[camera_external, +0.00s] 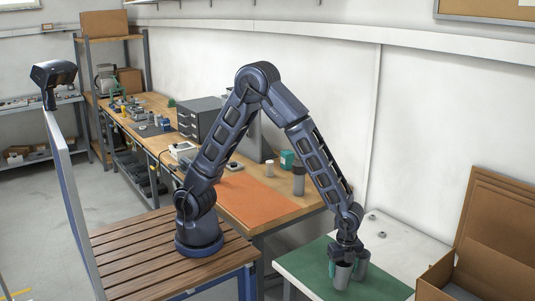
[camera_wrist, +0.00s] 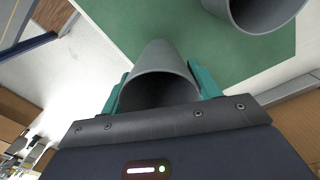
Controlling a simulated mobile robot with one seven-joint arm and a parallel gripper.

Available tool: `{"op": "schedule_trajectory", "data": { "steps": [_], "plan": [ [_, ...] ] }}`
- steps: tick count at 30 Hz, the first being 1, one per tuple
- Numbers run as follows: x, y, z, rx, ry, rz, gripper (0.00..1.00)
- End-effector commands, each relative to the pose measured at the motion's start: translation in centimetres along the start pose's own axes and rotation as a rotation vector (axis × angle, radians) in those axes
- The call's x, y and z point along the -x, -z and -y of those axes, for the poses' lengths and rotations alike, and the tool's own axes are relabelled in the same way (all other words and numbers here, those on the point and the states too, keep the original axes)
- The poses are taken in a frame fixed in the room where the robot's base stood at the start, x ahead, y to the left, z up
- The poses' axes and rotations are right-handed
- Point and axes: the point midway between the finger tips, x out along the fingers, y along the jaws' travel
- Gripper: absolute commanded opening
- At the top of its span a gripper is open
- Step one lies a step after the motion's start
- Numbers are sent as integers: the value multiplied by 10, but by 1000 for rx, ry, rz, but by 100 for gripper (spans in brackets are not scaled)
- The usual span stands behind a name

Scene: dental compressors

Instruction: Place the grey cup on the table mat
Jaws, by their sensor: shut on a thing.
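My gripper (camera_external: 343,262) points down over the green table mat (camera_external: 305,262) and is shut on a grey cup (camera_external: 342,277). In the wrist view the held grey cup (camera_wrist: 160,62) sits between my teal fingers (camera_wrist: 160,82), its open rim toward the camera.
The mat lies on a white table (camera_external: 400,248). An open cardboard box (camera_external: 440,280) is at the right. A wooden workbench with an orange mat (camera_external: 255,197), a dark cup (camera_external: 299,180) and grey drawers (camera_external: 200,118) stands behind. Bare mat lies left of the cups.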

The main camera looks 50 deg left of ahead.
Motion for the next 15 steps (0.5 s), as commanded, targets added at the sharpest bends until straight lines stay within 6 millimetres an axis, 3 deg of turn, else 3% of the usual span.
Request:
{"op": "schedule_trajectory", "data": {
  "steps": [9,15],
  "plan": [
    [-35,0,0,0,-2,2,40],
    [-37,0,0,0,-1,1,40]
  ]
}}
